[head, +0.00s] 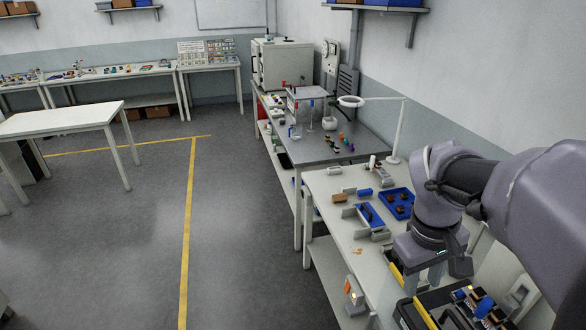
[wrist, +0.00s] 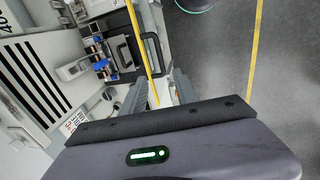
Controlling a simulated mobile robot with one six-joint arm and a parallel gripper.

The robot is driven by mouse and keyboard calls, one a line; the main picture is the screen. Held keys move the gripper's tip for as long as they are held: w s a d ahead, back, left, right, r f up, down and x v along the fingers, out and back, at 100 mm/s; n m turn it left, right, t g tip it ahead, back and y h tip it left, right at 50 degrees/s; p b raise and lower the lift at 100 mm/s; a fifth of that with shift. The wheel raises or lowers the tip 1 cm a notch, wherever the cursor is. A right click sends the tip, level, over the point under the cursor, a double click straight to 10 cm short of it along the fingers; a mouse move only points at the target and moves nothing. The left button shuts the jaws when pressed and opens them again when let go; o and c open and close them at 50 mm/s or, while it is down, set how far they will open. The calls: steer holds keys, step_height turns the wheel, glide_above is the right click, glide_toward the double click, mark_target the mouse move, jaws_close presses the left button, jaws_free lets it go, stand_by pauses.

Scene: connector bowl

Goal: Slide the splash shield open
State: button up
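What looks like the splash shield (head: 307,92), a small clear-sided frame with a pale top, stands on the grey steel bench in the head view. It is small there, so I cannot tell how far its panel is slid. My gripper (head: 424,274) is far from it, over the near white bench at the lower right. In the wrist view my gripper (wrist: 160,92) has its two grey fingers spread apart with nothing held between them. The shield is not recognisable in the wrist view.
A blue tray (head: 384,196) and several small parts lie on the white bench (head: 330,178). A ring lamp (head: 351,101) stands near the shield, and a white cabinet (head: 283,64) is behind it. Open grey floor (head: 235,215) lies left of the benches.

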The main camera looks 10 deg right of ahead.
mark_target(413, 325)
steer(key=d+f+b, duration=0.1)
steer(key=f+b, duration=0.1)
steer(key=f, duration=0.3)
steer(key=d+f+b, duration=0.1)
steer(key=f+b, duration=0.1)
steer(key=f, duration=0.4)
steer(key=d+f+b, duration=0.1)
steer(key=f+b, duration=0.1)
steer(key=f, duration=0.4)
steer(key=shift+w+d+f, duration=0.2)
steer(key=shift+w, duration=0.1)
jaws_close()
stand_by(0.4)
